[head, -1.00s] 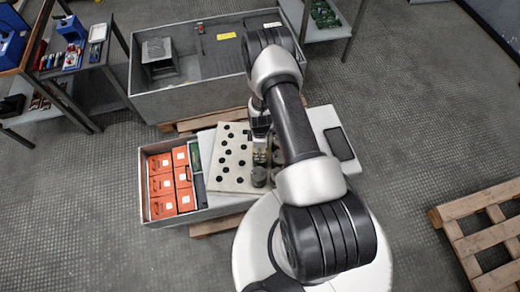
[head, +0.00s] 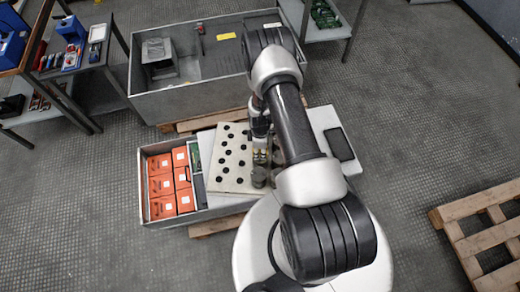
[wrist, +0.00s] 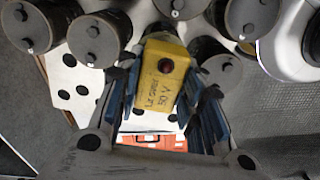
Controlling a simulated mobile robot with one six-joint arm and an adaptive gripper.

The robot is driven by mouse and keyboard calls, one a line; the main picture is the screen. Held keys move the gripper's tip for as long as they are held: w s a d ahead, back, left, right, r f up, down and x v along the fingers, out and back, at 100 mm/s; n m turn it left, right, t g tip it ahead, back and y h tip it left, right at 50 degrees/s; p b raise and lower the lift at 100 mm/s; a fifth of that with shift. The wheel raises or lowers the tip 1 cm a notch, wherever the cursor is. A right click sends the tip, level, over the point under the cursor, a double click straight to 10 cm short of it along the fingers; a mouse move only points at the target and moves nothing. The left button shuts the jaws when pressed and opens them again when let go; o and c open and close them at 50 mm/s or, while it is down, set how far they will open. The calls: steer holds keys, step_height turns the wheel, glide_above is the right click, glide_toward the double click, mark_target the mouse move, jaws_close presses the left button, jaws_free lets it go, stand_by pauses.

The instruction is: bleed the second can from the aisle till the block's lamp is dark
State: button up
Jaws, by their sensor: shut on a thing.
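My gripper (wrist: 163,85) is shut on a yellow block (wrist: 160,85) with black hand lettering and a round, dark red lamp (wrist: 165,66); I see no glow in it. Blue finger pads press on both sides of the block. Grey cylindrical cans stand around it in the wrist view: one at left (wrist: 95,40), one close at right (wrist: 220,72), and others along the top edge. The block's far end is by a can partly hidden behind it; contact cannot be told. In the head view, my arm covers part of the cans (head: 259,177).
A pale board (head: 231,160) with black round spots lies left of the cans. Left of it, a grey tray (head: 143,190) holds orange boxes (head: 161,186). A large grey bin (head: 205,95) stands behind. A wooden pallet (head: 480,240) lies at right on open floor.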

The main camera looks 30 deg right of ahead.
steer(key=shift+f+b, duration=0.75)
stand_by(0.7)
steer(key=o, duration=1.3)
steer(key=shift+r, duration=0.1)
step_height(320, 180, up, 12)
steer(key=shift+f, duration=0.1)
